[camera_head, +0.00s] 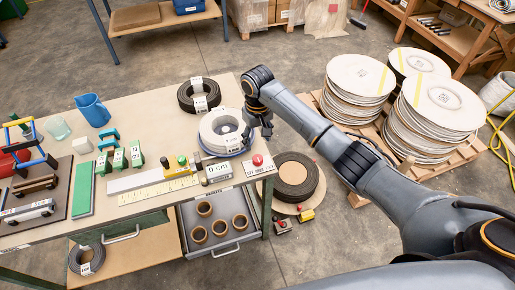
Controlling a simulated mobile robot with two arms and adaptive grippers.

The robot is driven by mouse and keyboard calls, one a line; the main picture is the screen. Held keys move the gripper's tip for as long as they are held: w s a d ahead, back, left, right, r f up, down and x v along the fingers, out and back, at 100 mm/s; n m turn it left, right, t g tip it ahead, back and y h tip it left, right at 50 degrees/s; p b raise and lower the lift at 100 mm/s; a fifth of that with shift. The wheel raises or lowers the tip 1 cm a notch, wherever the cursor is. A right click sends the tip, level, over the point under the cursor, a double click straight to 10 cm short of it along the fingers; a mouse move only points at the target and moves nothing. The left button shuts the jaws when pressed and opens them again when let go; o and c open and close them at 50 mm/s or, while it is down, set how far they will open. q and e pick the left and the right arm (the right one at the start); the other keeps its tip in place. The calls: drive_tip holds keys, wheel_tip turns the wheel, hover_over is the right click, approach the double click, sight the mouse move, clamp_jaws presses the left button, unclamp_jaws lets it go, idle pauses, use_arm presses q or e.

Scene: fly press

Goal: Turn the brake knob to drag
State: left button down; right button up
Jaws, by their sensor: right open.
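My right gripper (259,133) reaches in from the right over the right end of the workbench (150,107). It is small and dark here, open, beside the right edge of a white coil or reel (221,130); I cannot tell whether they touch. A red round knob (257,160) sits on a white labelled block just in front of the gripper, apart from it. I cannot tell whether this is the brake knob, and its label is too small to read. A display reading 0 cm (218,172) stands left of it. My left gripper is out of view.
A dark coil (185,96) lies behind the white one. An open drawer (240,235) holds brown rings. Cable reels (440,100) are stacked on a pallet at right.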

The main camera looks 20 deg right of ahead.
drive_tip(key=shift+r, duration=1.45)
